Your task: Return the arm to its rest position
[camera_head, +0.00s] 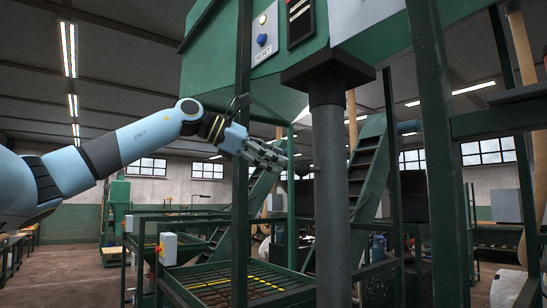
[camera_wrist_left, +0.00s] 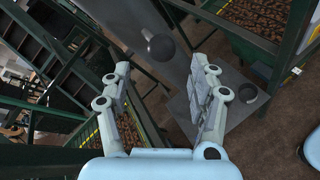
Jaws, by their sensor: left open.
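My left arm (camera_head: 125,145) comes in from the left, raised and stretched toward the middle of the picture. Its gripper (camera_head: 272,158) is in front of the green machine frame, below the green hopper and left of the dark grey post. In the left wrist view the gripper (camera_wrist_left: 161,75) shows two spread fingers with nothing between them. It is open and empty. My right gripper is in neither view.
The green hopper (camera_head: 215,65) with a control panel (camera_head: 264,33) hangs above the gripper. A dark grey post (camera_head: 329,190) and green uprights (camera_head: 242,220) stand close by. Green stairs (camera_head: 368,165) rise behind. Open floor (camera_head: 75,275) lies at lower left.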

